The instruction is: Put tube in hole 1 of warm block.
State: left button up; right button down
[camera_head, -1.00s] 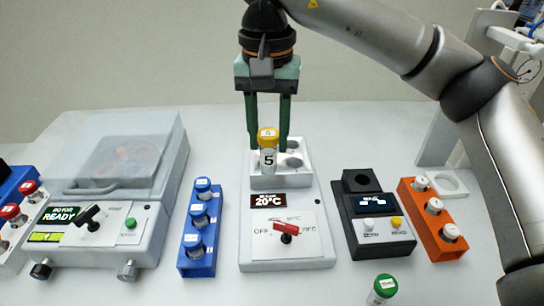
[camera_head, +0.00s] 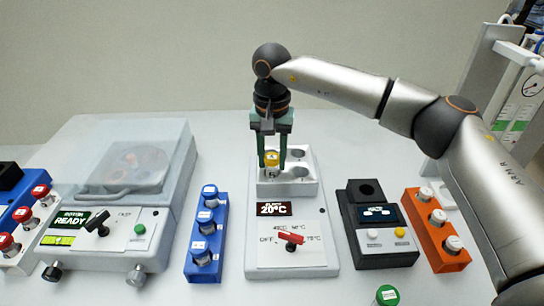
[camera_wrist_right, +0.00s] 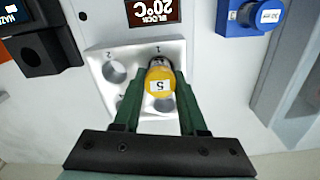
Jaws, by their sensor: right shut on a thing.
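The tube (camera_head: 271,160) has a yellow cap marked 5 and stands upright at the front-left hole of the white warm block (camera_head: 290,189). Its lower part is out of sight, seemingly down in that hole. In the right wrist view the tube's cap (camera_wrist_right: 160,84) is in front of the hole by the printed 1 on the block (camera_wrist_right: 95,55). My right gripper (camera_head: 271,165) points down and is shut on the tube, one finger on each side; it also shows in the right wrist view (camera_wrist_right: 158,90). My left gripper is not in view.
A blue rack (camera_head: 206,240) with several tubes stands left of the warm block, beside the centrifuge (camera_head: 125,215). A black device (camera_head: 375,225) and an orange rack (camera_head: 436,232) stand to the right. A green-capped tube (camera_head: 386,295) is at the front edge.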

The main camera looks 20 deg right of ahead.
jog(key=shift+f, duration=0.15)
jog(key=shift+c, duration=2.3)
grip_release()
notch_tip(320, 180, up, 12)
jog(key=shift+r, duration=0.2)
